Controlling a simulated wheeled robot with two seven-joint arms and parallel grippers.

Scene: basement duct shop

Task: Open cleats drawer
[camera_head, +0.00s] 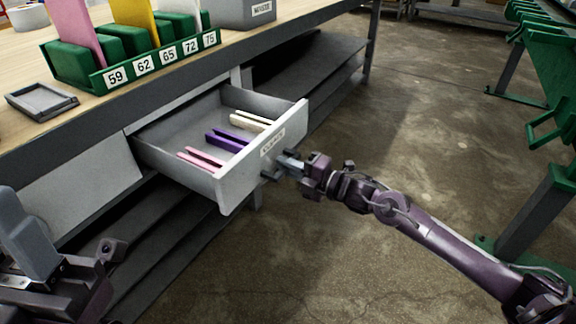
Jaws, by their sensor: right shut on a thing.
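The cleats drawer (235,189) stands pulled out from under the workbench, its white front bearing a label (273,143). Inside it lie a pink cleat (203,158), a purple cleat (228,141) and a cream cleat (250,121), side by side. My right gripper (287,166) is at the drawer's front, shut on its handle, which the fingers mostly hide. My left gripper (105,252) is at the lower left, apart from the drawer; its fingers are too unclear to tell whether they are open.
On the workbench (20,127) stand a green rack (100,78) with numbered slots, a small grey tray (41,99) and a grey labelled bin (245,12). Dark shelves lie below. Green stands (550,215) are at the right. The concrete floor between is clear.

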